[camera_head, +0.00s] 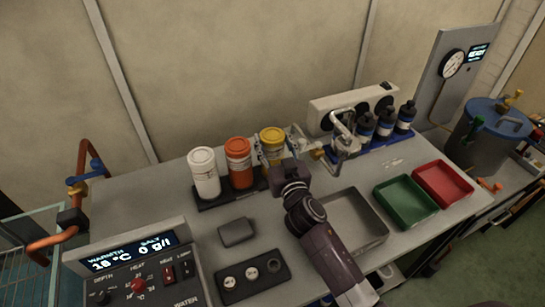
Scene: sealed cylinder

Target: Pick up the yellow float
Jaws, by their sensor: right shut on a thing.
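The yellow float (272,138) is an upright cylinder with a yellow top. It stands at the right end of a row, on or just above a dark rack. My right arm reaches up from the bottom of the view. My right gripper (273,154) is at the float, with fingers beside it, shut on it. The gripper hides the float's lower part, so I cannot tell whether its base touches the rack. My left gripper is not in view.
An orange cylinder (238,162) and a white cylinder (204,172) stand close to the left. A metal fixture (342,138) and dark bottles (386,122) are to the right. A grey tray (376,215), green tray (405,201) and red tray (442,184) lie on the bench.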

